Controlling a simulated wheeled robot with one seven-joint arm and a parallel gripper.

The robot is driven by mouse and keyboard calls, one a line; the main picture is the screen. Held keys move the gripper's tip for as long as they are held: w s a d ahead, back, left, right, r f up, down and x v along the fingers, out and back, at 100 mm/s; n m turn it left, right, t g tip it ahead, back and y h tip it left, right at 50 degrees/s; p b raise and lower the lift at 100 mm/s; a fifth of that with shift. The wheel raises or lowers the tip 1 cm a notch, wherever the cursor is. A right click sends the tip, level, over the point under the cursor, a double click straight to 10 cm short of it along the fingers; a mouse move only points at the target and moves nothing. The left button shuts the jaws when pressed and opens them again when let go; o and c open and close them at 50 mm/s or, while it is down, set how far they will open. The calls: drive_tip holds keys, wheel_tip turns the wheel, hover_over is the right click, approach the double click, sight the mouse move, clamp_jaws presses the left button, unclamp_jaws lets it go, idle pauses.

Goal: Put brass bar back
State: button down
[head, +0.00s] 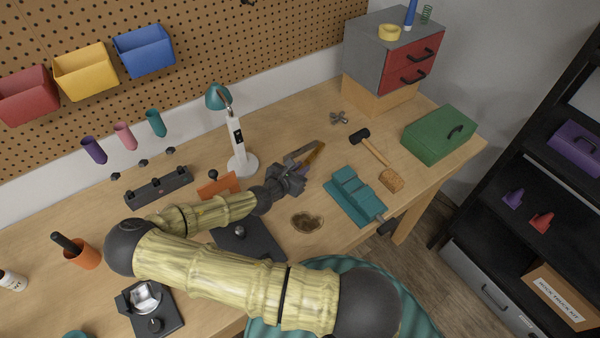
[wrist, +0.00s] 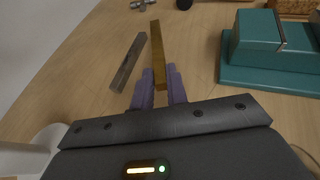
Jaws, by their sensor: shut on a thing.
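My gripper (wrist: 159,80) has its purple fingers shut on the brass bar (wrist: 156,45), a long yellow-gold bar that sticks out ahead of the fingertips in the wrist view. In the head view my gripper (head: 298,168) is over the back middle of the bench, and the brass bar (head: 315,153) points away to the upper right. A grey steel bar (wrist: 128,63) is just left of it, apart from the fingers. It also shows in the head view (head: 300,148). I cannot tell how high the brass bar is above the bench.
A teal vise (head: 355,195) stands to the right, with a hammer (head: 370,147) and a cork-like block (head: 391,180) beyond. A white lamp (head: 240,155) stands close on the left. A round dish (head: 307,222) lies in front. Bare wood surrounds the bars.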

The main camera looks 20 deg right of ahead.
drive_tip(key=shift+f, duration=1.2)
drive_tip(key=shift+f, duration=0.1)
drive_tip(key=c, duration=1.4)
unclamp_jaws()
drive_tip(key=shift+a+r, duration=0.1)
drive_tip(key=shift+r, duration=0.1)
drive_tip(key=shift+s+a, duration=0.15)
drive_tip(key=shift+a, duration=0.1)
drive_tip(key=b+v, duration=0.2)
drive_tip(key=v, duration=0.5)
drive_tip(key=shift+d, duration=0.1)
